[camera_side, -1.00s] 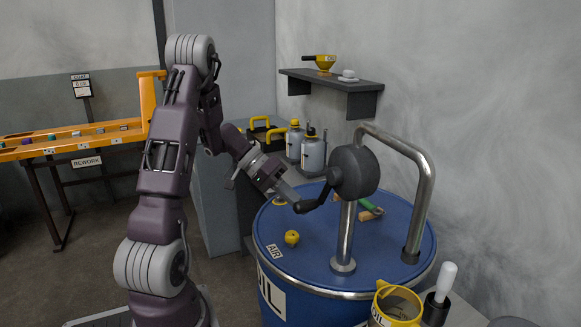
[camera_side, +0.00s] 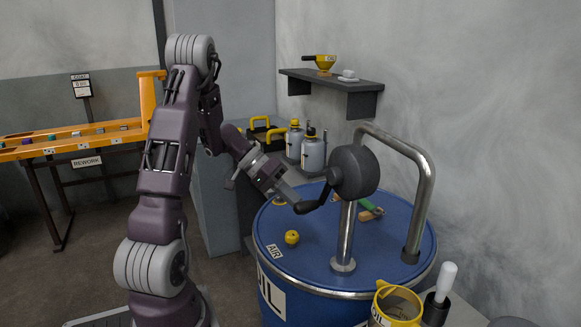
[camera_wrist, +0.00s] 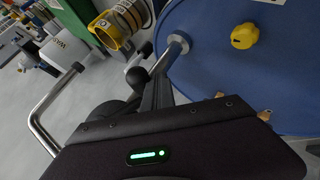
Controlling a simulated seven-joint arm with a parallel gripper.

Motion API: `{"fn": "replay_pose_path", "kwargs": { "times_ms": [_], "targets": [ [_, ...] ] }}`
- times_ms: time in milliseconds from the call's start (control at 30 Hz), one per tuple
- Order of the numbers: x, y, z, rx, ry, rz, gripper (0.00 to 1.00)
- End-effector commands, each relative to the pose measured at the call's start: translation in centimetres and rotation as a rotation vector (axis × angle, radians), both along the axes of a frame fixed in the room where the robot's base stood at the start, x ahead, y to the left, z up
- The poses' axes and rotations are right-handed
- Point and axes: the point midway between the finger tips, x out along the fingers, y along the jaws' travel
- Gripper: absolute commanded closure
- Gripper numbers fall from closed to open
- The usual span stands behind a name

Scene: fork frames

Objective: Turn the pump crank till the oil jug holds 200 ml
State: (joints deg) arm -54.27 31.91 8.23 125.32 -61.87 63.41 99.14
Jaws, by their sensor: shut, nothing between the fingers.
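The pump has a dark round head (camera_side: 355,172) on a chrome post above the blue oil drum (camera_side: 300,252). Its black crank (camera_side: 318,200) reaches down and left from the head. My gripper (camera_side: 294,197) is shut and empty, with its tips close beside the crank's outer end; I cannot tell whether they touch. The wrist view shows my gripper (camera_wrist: 156,88) near a dark rounded knob (camera_wrist: 137,77). The oil jug (camera_side: 399,306), with a yellow rim, is at the lower right. It also shows in the wrist view (camera_wrist: 106,31). Its level is not readable.
A chrome pipe (camera_side: 424,200) arches right of the pump head. A yellow cap (camera_side: 292,237) and a green-handled tool (camera_side: 369,206) lie on the drum top. A white-handled item (camera_side: 447,281) stands beside the jug. Bottles (camera_side: 313,152) stand behind, below a wall shelf (camera_side: 335,82).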

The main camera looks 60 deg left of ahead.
Motion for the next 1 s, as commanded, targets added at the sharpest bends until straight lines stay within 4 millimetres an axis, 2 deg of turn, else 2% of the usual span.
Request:
{"fn": "replay_pose_path", "kwargs": {
  "times_ms": [833, 933, 1000],
  "targets": [
    [0.0, 0.0, 0.0, 0.0, 0.0, 0.0, 1.0],
    [0.2, 0.9, 0.2, 0.002, -0.002, 0.003, 1.0],
    [0.5, 2.4, 0.6, 0.004, -0.002, 0.002, 1.0]
  ]
}}
